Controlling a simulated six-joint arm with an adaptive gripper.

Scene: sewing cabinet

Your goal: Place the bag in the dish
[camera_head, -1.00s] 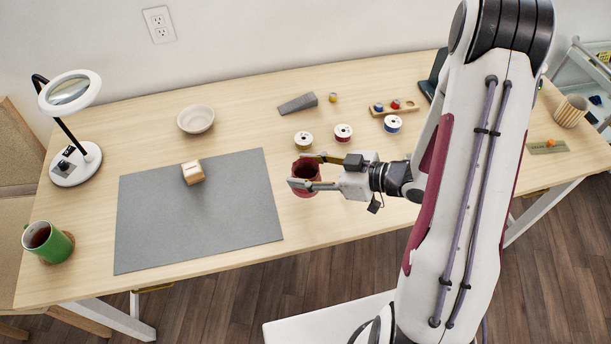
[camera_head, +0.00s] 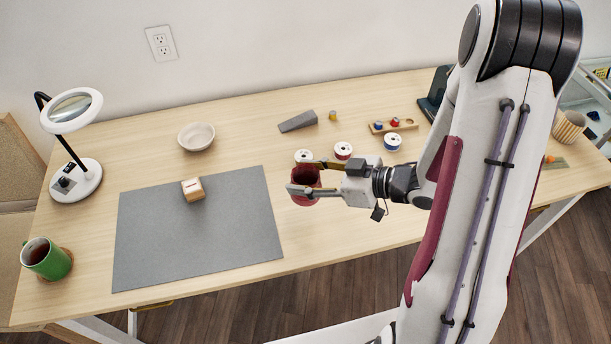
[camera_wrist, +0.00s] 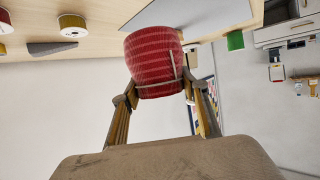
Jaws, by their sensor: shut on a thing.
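The bag (camera_head: 305,179) is a dark red, open-topped pouch. My gripper (camera_head: 304,178) is shut on it, one finger on each side, just right of the grey mat. The wrist view shows the red bag (camera_wrist: 154,62) between both fingertips (camera_wrist: 160,90), with a ribbed surface. Whether its base touches the table is hard to tell. The dish (camera_head: 196,137) is a small pale round bowl on the table behind the mat, to the left of my gripper and farther back. It looks empty.
Thread spools (camera_head: 343,150) and a grey wedge (camera_head: 298,122) lie behind my gripper. A magnifier lamp (camera_head: 75,180) and a green mug (camera_head: 46,259) stand at left. The table between bag and dish is mostly clear.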

